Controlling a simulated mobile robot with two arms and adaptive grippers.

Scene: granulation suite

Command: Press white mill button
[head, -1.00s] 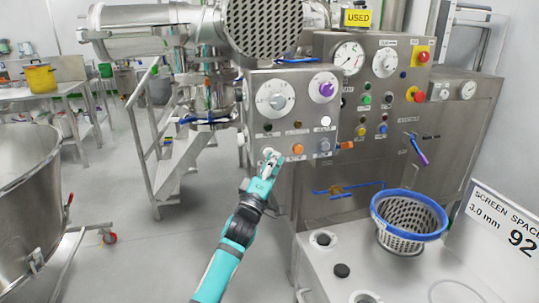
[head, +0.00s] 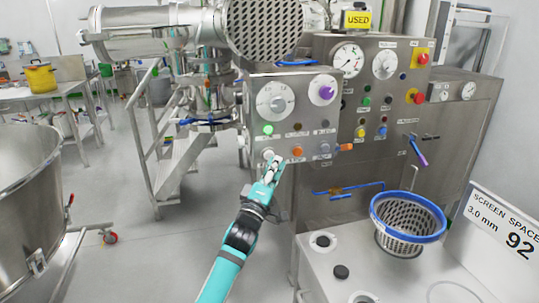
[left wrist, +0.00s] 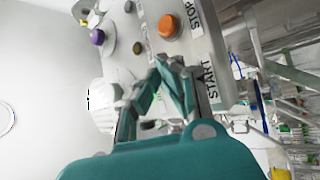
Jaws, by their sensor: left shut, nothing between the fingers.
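The white mill button (head: 267,153) is at the lower left of the steel control box's front panel (head: 289,125) in the head view. My left gripper (head: 273,162) is shut and empty, with its fingertips at this button and partly covering it. I cannot tell whether they touch. In the left wrist view, my left gripper (left wrist: 156,84) reaches the panel beside a START label (left wrist: 210,80), and the fingers hide the button. A green lamp (head: 268,129) above the button is lit. My right gripper is not in view.
An orange button (head: 297,152) sits just right of the white one; in the left wrist view the orange button (left wrist: 169,26) is by a STOP label. A grey button (head: 325,148) is farther right. A blue-rimmed basket (head: 408,216) stands at lower right.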

